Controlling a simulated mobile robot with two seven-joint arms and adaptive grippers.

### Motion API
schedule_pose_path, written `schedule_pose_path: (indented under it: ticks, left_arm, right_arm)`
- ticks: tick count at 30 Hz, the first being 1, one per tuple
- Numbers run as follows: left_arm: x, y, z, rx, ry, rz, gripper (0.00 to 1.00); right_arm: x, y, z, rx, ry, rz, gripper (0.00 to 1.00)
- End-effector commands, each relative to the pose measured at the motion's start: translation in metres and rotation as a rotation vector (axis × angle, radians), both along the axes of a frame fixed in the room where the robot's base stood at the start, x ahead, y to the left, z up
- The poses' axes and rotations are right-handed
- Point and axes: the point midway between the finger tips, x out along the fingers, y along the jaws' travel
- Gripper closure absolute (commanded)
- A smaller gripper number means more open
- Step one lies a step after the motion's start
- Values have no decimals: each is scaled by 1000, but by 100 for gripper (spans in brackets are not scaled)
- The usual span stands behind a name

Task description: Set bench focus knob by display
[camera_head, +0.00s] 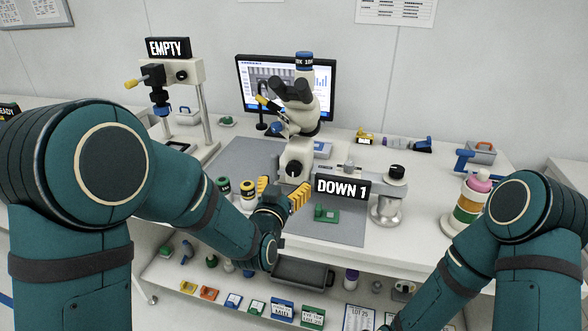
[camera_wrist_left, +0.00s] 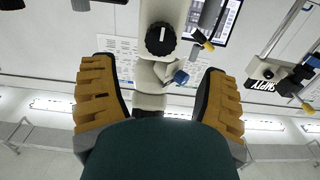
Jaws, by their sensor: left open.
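The microscope (camera_head: 308,108) stands on the bench, with a round black knob (camera_head: 294,169) on the front of its white base. In the left wrist view this knob (camera_wrist_left: 160,39) carries a white pointer line, close to vertical. A black display (camera_head: 343,188) reads "DOWN 1" to the right of the knob. My left gripper (camera_head: 284,191) is open and empty, with yellow ribbed fingers, just in front of and below the knob. In the wrist view the knob appears ahead, between the spread fingers and apart from them. My right gripper is out of view; only its arm shows.
Another black knob (camera_head: 397,171) tops a grey post behind the display's right end. Dark green and yellow-capped jars (camera_head: 248,188) stand left of my left gripper. A small green board (camera_head: 326,214) lies on the grey mat. A monitor (camera_head: 262,80) stands behind the microscope.

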Motion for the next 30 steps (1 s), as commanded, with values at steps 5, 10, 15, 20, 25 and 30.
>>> schedule_pose_path:
  ticks: [5, 10, 15, 20, 25, 30]
  left_arm:
    - [36, -7, -1, 1, 0, 1, 25]
    - [62, -12, -1, 1, 1, 1, 25]
    - [77, -15, -1, 0, 2, 0, 25]
    - [81, -16, -1, 0, 2, 0, 25]
    - [81, -16, -1, 0, 2, 0, 25]
    - [81, -16, -1, 0, 2, 0, 63]
  right_arm:
    - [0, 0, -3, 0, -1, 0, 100]
    - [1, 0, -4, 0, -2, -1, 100]
    - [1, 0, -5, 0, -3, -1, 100]
    - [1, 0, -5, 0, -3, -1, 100]
    - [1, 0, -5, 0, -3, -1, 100]
    - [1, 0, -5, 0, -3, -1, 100]
